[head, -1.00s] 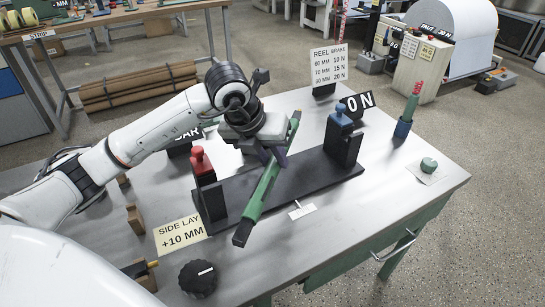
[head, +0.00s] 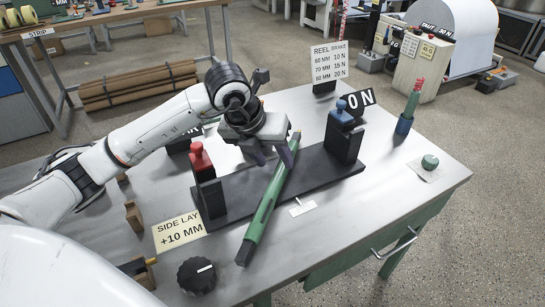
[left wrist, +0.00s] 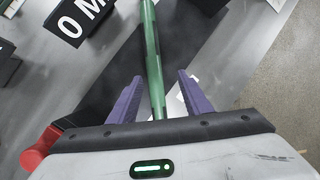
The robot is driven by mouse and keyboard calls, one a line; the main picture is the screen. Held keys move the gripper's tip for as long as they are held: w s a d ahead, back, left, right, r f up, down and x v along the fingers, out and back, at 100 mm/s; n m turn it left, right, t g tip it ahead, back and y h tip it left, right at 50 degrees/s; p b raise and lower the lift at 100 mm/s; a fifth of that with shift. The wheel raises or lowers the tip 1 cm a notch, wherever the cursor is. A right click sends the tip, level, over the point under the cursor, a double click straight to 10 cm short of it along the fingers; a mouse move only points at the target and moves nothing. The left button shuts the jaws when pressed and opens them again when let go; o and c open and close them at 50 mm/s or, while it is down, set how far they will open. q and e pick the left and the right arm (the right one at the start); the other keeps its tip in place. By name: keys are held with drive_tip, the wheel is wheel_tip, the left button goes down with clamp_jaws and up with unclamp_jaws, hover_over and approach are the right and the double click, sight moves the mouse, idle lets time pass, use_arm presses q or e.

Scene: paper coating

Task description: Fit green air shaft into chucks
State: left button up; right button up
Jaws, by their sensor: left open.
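The green air shaft (head: 262,211) lies slantwise across the black base (head: 235,190), its dark near end past the base's front edge; it also shows in the left wrist view (left wrist: 152,50). It is out of line with the two chucks: the black chuck with a red top (head: 208,188) at the left and the black chuck with a blue top (head: 343,137) at the right.
A black dial (head: 197,276) and a side lay card (head: 180,234) are at the front left. A reel brake sign (head: 329,62), a blue cup (head: 403,125) with a green stick, and a green lump (head: 430,162) stand farther right.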

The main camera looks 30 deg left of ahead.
use_arm(q)
drive_tip(key=shift+r+p, duration=0.35)
drive_tip(key=shift+r, duration=0.15)
drive_tip(key=d+v, duration=0.1)
drive_tip(key=v, duration=1.1)
drive_tip(key=shift+a+p, duration=0.3)
drive_tip(key=shift+a, duration=0.15)
drive_tip(key=shift+r, duration=0.1)
